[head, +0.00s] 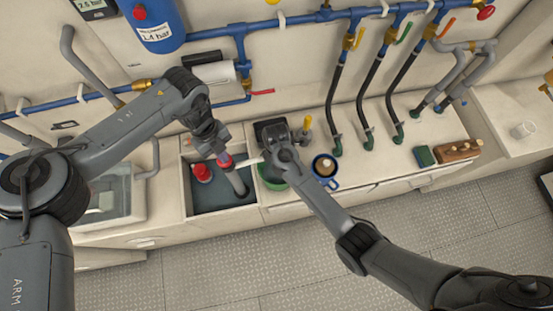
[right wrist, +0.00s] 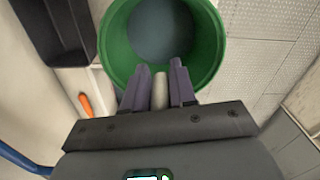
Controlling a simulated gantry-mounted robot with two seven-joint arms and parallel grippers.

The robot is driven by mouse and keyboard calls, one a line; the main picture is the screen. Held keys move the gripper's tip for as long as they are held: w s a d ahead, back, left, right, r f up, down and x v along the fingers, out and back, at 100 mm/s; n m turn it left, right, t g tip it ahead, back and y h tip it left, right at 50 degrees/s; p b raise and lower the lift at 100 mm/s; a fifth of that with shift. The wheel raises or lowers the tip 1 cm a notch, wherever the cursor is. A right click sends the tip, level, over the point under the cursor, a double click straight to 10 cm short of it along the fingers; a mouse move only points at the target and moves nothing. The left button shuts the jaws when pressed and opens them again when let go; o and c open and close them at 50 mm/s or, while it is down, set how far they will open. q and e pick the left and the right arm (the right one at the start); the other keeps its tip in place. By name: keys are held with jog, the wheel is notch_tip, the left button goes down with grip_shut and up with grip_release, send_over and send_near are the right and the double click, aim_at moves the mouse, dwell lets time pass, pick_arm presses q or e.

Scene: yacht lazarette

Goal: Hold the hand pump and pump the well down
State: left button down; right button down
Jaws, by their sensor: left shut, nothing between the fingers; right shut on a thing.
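The hand pump (head: 237,181), a grey tube with a red-pink upper part, stands tilted in the open well (head: 190,200), which holds dark water. My left gripper (head: 222,158) is at the pump's top, shut with nothing between its fingers; whether it touches the pump is unclear. A pale outlet hose (head: 248,162) runs from the pump towards the green bucket (head: 272,184). My right gripper is shut on a pale rod-like piece (right wrist: 160,90), seemingly the hose end, above the bucket (right wrist: 112,42). Grey-blue liquid shows inside it. In the head view my right wrist hides part of the bucket.
A red round thing (head: 202,172) sits in the well. A blue mug (head: 325,167) stands right of the bucket, with black hoses (head: 369,85) behind. A dark bin (head: 271,131) and an orange-handled tool (right wrist: 86,105) are near my right gripper. The floor in front is clear.

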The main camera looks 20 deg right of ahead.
pick_arm(q)
jog(key=shift+s+r, duration=0.1)
jog(key=shift+r, duration=2)
jog(key=shift+f, duration=0.15)
jog(key=shift+r, duration=0.2)
dwell(1.5)
jog(key=shift+r, duration=2.5)
pick_arm(e)
jog(key=c, duration=0.8)
grip_release()
jog(key=shift+c, duration=0.2)
